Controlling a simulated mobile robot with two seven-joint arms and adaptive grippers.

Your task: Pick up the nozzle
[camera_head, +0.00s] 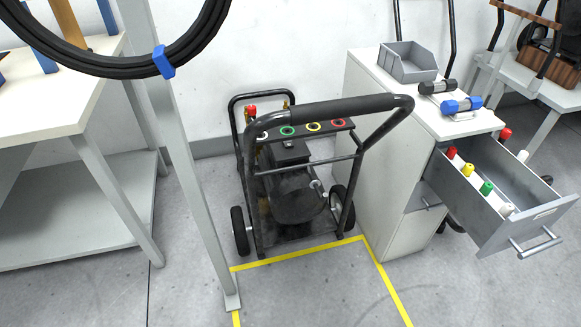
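An open grey drawer (478,212) at the right holds several small coloured pieces that look like nozzles. Along its near wall stand a red one (451,152), a yellow one (467,170), a green one (486,188) and a white one (507,209). Along the far side are another red one (505,134), a white one (522,156) and a black one (547,180). Which one is the task's nozzle cannot be told. Neither of my grippers is in view.
A black wheeled pressure washer (290,185) stands in the middle, beside the white cabinet (385,165). On the cabinet are a grey bin (407,62) and two cylindrical parts, one blue (461,106). A grey post (190,170) with a black hose rises at left. Yellow-taped floor (310,295) in front is clear.

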